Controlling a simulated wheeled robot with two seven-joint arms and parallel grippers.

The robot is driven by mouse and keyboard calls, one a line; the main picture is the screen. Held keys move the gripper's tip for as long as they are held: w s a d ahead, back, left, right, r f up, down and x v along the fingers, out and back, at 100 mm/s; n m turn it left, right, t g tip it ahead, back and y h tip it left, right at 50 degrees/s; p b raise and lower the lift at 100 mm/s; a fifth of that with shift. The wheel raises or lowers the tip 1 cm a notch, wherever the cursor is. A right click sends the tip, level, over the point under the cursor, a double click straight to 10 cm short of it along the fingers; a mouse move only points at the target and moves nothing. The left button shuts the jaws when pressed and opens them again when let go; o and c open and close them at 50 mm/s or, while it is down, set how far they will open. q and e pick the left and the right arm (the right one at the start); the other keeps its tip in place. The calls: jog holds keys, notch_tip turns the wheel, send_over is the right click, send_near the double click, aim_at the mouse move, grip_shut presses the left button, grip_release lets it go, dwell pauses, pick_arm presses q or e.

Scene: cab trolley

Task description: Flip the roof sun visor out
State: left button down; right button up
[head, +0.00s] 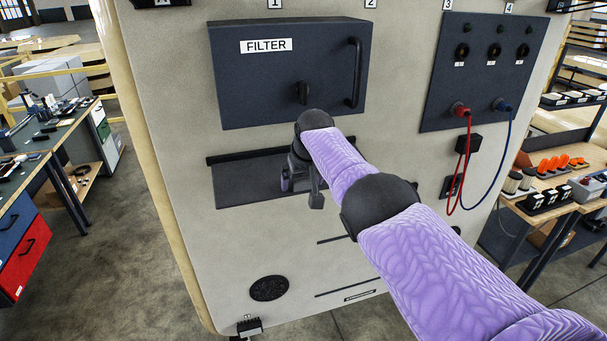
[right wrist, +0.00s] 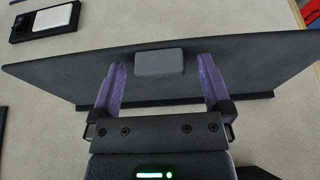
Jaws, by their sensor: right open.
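The sun visor (head: 240,183) is a dark flat panel below the FILTER box, with a dark strip along its top edge. In the head view it looks close to the pale wall, but I cannot tell its exact tilt. The right wrist view shows the visor panel (right wrist: 75,75) with a grey block-shaped tab (right wrist: 158,63) near the middle of one edge. My right gripper (head: 302,185) is in front of the visor's right part, which it partly hides. In the wrist view its open purple fingers (right wrist: 161,68) stand either side of the tab, with gaps. My left gripper is out of view.
The dark FILTER box (head: 285,80) with a handle (head: 355,72) juts out just above my right wrist. A socket panel (head: 485,70) with red and blue cables is at right. A round speaker grille (head: 269,288) is below. Workbenches stand on both sides.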

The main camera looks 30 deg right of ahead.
jog(key=shift+r+p, duration=0.3)
jog(key=shift+r, duration=0.05)
jog(key=v, duration=0.9)
jog(key=shift+s, duration=0.15)
